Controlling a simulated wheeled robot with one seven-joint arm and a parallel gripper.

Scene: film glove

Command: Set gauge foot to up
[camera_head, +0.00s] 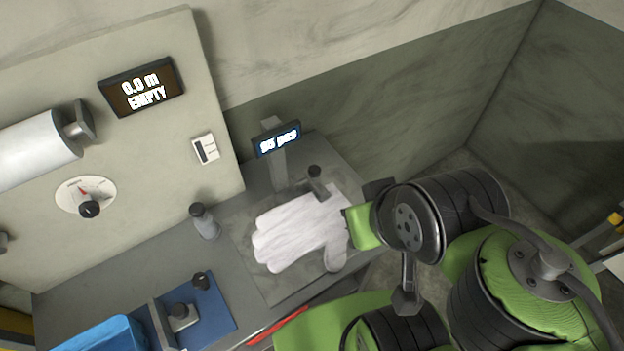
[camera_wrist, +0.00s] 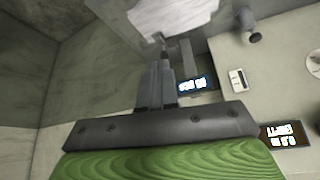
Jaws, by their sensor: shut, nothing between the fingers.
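The gauge has a grey post (camera_head: 279,172) with a small blue display (camera_head: 277,139) reading a "pcs" count. Its foot appears to be the dark knobbed part (camera_head: 316,180) at the glove's upper edge; I cannot tell whether it is up or down. A white glove (camera_head: 300,228) lies flat on the grey plate below it. In the wrist view, the display (camera_wrist: 197,84) and glove (camera_wrist: 172,14) show beyond my gripper (camera_wrist: 157,62). My gripper is shut and empty, its fingertips pointing toward the foot; contact is unclear. In the head view the fingertips are hidden or indistinct.
A grey panel (camera_head: 110,180) at left carries a roll (camera_head: 35,150), a dial (camera_head: 86,196), a switch (camera_head: 205,149) and a display (camera_head: 142,88) reading "0.0 m EMPTY". A dark post (camera_head: 204,221) and a blue plate (camera_head: 215,308) with fittings stand on the bench.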

